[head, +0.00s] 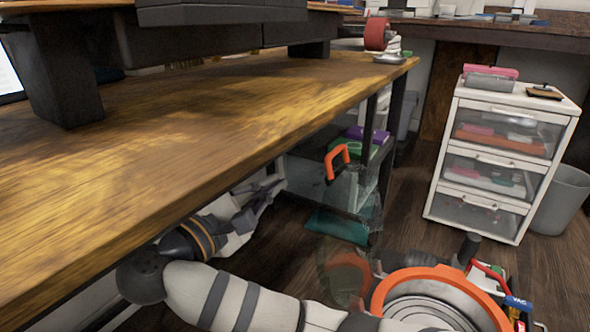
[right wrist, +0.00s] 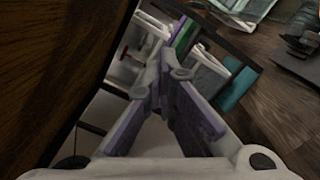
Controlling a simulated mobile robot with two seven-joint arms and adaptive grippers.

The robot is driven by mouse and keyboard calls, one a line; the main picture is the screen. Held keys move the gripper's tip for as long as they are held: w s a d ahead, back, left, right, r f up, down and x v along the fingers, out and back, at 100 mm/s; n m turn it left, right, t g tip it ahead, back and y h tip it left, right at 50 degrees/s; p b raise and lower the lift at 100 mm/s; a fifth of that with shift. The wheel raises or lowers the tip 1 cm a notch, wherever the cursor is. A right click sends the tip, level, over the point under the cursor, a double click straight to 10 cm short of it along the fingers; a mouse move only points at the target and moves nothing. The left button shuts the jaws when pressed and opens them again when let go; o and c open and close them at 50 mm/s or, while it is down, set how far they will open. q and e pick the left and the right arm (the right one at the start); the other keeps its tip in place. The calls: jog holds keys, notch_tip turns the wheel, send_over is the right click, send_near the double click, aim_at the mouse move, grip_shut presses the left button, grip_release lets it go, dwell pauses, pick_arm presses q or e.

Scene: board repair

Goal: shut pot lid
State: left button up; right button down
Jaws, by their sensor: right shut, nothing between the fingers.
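The pot (head: 440,280) stands at the bottom right of the head view, with a wide orange rim and a silvery inside. Its clear lid (head: 352,215) is open, tilted up on edge at the pot's left side, with an orange handle (head: 338,160) near its top. My right gripper (head: 272,189) is under the table edge, left of the lid and apart from it. It is shut and empty; its fingers also meet in the right wrist view (right wrist: 165,72). I cannot make out the pot or lid in the right wrist view. My left gripper is not in view.
A long wooden table (head: 210,120) runs above my right gripper. A shelf with purple and green items (head: 365,140) stands behind the lid. A white drawer unit (head: 500,155) and a grey bin (head: 560,200) stand at the right. Some dark floor (head: 410,215) is clear.

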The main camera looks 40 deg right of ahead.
jog(key=d+r, duration=0.2)
jog(key=d, duration=0.5)
jog(key=shift+s+d, duration=0.15)
jog(key=shift+s, duration=0.3)
